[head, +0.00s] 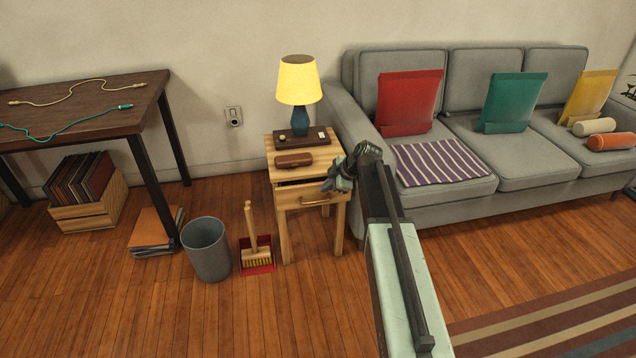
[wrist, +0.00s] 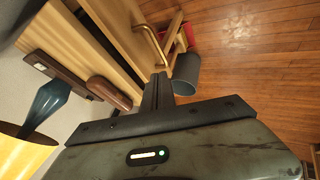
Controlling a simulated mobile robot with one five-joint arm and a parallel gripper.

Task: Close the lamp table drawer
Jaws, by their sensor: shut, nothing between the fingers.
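The lamp table (head: 287,217) is light wood and stands between the bin and the sofa. Its drawer (head: 297,197), with a brass handle (head: 315,201), sticks out toward me, and a dark gap shows above its front. In the wrist view the drawer handle (wrist: 150,45) shows just beyond the fingers. My gripper (head: 332,183) is shut and empty at the drawer's right front corner, close to the handle. Its dark fingers also show in the wrist view (wrist: 159,85). I cannot tell whether they touch the drawer.
A lit lamp (head: 299,82), a dark tray (head: 312,138) and a brown case (head: 294,160) are on the tabletop. A grey bin (head: 208,248) and a red dustpan (head: 258,268) with a brush stand left. The grey sofa (head: 460,200) is close on the right.

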